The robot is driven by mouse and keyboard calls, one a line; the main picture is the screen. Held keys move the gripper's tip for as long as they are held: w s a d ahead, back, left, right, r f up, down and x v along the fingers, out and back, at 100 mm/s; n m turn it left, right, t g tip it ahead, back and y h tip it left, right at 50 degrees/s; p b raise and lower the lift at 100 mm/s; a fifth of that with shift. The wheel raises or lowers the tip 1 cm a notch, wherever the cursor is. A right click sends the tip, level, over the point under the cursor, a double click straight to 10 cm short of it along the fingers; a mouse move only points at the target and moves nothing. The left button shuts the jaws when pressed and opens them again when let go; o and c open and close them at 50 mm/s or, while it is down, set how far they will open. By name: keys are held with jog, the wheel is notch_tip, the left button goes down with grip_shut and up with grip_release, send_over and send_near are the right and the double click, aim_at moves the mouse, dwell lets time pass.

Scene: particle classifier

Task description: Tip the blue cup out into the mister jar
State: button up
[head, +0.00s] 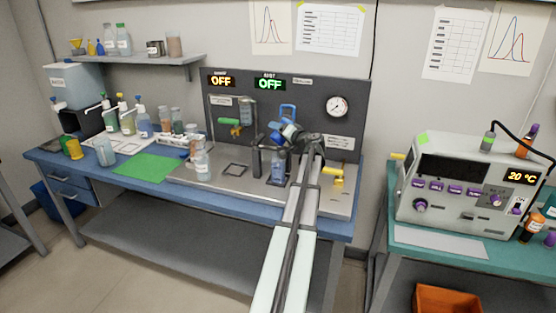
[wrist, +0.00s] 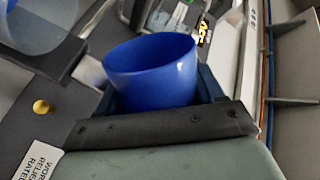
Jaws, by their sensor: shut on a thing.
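The blue cup (wrist: 152,78) sits between the dark fingers of my gripper (wrist: 160,98) in the wrist view, its open rim facing up in that picture. My gripper is shut on it. In the head view the blue cup (head: 291,131) and my gripper (head: 297,137) are at the right half of the bench rig, above a clear jar with blue in it (head: 278,171), which I take for the mister jar. The cup looks tilted there. A clear round vessel with blue inside (wrist: 38,22) shows at the wrist view's upper left. I cannot see the cup's contents.
The grey panel (head: 350,90) with a gauge and two OFF displays stands behind. A labelled jar (head: 202,166) stands left on the metal plate; a yellow valve (head: 334,178) is at right. Bottles and a green mat (head: 147,167) lie farther left.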

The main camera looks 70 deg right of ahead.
jog(key=shift+a+f, duration=0.1)
jog(key=shift+f, duration=0.1)
dwell(1.0)
jog(key=m, duration=0.1)
jog(key=d+r, duration=0.1)
jog(key=r+m, duration=0.1)
jog(key=shift+s+d+r+m, duration=0.2)
jog(key=shift+s+r+m, duration=0.05)
jog(key=shift+s+m, duration=0.05)
jog(key=shift+r, duration=0.1)
